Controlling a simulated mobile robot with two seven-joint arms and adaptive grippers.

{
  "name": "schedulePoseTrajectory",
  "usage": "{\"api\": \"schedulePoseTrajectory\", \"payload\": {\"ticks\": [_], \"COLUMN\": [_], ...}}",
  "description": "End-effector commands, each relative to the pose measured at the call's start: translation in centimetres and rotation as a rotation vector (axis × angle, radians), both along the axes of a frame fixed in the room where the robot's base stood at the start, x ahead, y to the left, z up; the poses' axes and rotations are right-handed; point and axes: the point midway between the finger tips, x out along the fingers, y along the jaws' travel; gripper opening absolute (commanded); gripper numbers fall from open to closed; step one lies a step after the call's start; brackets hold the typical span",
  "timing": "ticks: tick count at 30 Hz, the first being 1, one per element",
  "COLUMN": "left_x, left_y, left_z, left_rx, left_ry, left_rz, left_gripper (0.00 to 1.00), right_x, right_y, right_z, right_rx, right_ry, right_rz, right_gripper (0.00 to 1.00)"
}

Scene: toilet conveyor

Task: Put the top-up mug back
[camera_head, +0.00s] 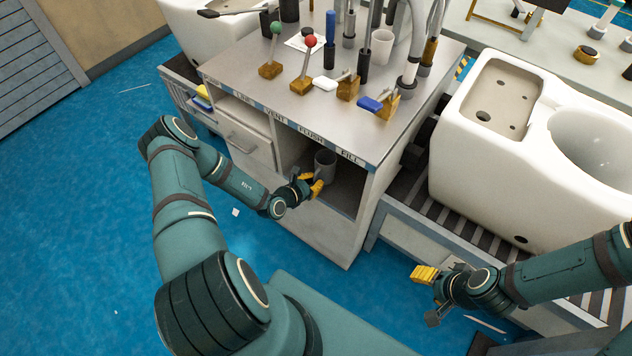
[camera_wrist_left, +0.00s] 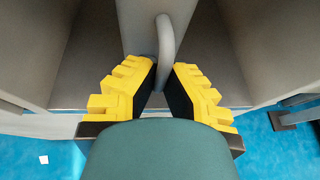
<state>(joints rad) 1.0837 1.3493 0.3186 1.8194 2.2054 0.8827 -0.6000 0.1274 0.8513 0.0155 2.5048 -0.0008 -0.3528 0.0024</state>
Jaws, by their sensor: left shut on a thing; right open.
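A grey mug (camera_head: 326,163) is upright inside the open right-hand compartment of the cabinet (camera_head: 318,222), near its front. I cannot tell whether its base touches the compartment floor. My left gripper (camera_head: 314,186), with yellow fingers, is at the compartment opening and shut on the mug's handle. In the left wrist view the handle (camera_wrist_left: 165,45) rises between the yellow fingers (camera_wrist_left: 164,85), and the mug's grey side is behind it. My right gripper (camera_head: 428,288) is open and empty, out over the floor in front of the conveyor.
The cabinet top holds several levers, a light cup (camera_head: 382,47) and upright tools. A drawer (camera_head: 246,144) is left of the compartment. A white toilet (camera_head: 490,150) stands on the conveyor at right. Blue floor at left is mostly clear.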

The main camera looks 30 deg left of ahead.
Motion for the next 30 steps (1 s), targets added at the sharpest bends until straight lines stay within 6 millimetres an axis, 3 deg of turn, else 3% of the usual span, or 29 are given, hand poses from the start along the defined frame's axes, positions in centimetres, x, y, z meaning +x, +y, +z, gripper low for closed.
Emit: {"api": "schedulePoseTrajectory", "payload": {"ticks": [1,6,10,14,24,30], "left_x": [0.1,0.1,0.0,-1.1,-11.1,-14.6], "left_y": [0.1,0.0,0.0,0.2,2.7,3.6], "left_z": [1.6,4.9,6.7,7.3,5.4,5.3], "left_rx": [0.002,0.002,0.001,-0.004,-0.013,0.001], "left_ry": [-0.003,-0.003,-0.002,0.000,-0.009,-0.014], "left_rz": [-0.001,-0.001,0.001,0.023,0.238,0.316], "left_gripper": [0.00,0.00,0.00,0.00,0.00,0.00], "right_x": [-0.1,-0.3,-0.4,-0.5,-0.2,-0.1], "right_y": [0.0,0.0,0.1,0.1,0.0,0.0], "right_z": [0.8,1.9,2.4,2.8,4.0,4.2], "right_rx": [0.000,0.002,0.002,0.003,0.001,0.000], "right_ry": [0.002,0.008,0.010,0.012,0.005,0.003], "right_rz": [0.001,0.002,0.003,0.002,-0.003,-0.005], "right_gripper": [0.56,0.56,0.56,0.56,0.56,0.56]}}
